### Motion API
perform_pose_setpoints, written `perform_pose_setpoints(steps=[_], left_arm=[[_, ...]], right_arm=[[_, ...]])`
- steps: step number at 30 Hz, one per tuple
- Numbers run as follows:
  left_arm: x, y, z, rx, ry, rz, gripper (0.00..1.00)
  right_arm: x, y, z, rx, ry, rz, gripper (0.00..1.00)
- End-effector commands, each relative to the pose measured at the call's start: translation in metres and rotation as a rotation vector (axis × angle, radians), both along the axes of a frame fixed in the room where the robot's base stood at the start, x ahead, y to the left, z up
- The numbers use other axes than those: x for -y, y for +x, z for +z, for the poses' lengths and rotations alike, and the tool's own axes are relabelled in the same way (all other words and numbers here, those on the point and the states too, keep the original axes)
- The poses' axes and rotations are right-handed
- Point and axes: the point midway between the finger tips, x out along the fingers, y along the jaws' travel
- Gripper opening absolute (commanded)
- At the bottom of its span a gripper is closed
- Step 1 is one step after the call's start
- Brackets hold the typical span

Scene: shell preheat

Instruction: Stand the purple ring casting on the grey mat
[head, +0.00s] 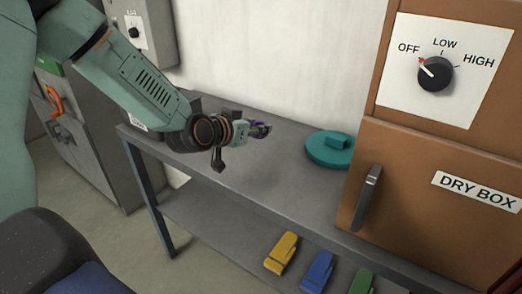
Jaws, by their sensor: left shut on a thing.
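My left gripper (261,131) is in the middle of the head view, over the grey bench. It is shut on the purple ring casting (260,123). Only a small purple part of the casting shows between the dark fingers, so its tilt is hard to tell. I cannot tell whether it touches anything below. I cannot make out a grey mat apart from the grey bench top. My right gripper is not in view.
A teal round lid-like thing (330,152) lies on the bench top (240,185), right of my gripper. The brown dry box (430,165) stands at the right, its knob (435,73) towards OFF. Yellow (281,253), blue (318,271) and green clamps (362,283) lie on the lower shelf.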

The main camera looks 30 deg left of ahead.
Motion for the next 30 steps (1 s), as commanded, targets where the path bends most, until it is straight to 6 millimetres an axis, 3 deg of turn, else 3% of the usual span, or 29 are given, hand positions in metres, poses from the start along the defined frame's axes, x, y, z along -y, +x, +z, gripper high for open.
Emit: perform_pose_setpoints(steps=[1, 4, 13, 19, 30], left_arm=[[0.000, -0.001, -0.016, -0.006, 0.002, -0.001, 0.00], [0.000, -0.001, -0.035, -0.005, 0.002, -0.002, 0.00], [0.000, 0.001, -0.058, -0.002, 0.000, -0.002, 0.00], [0.000, 0.002, -0.086, -0.003, 0.001, -0.001, 0.00], [0.000, 0.002, -0.089, 0.000, -0.001, -0.002, 0.00]], right_arm=[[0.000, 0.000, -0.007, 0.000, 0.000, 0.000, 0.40], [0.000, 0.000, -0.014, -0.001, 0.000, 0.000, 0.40], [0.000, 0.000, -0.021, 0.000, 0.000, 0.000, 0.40], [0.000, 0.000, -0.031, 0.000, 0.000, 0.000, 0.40], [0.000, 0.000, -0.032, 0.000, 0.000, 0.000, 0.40]])
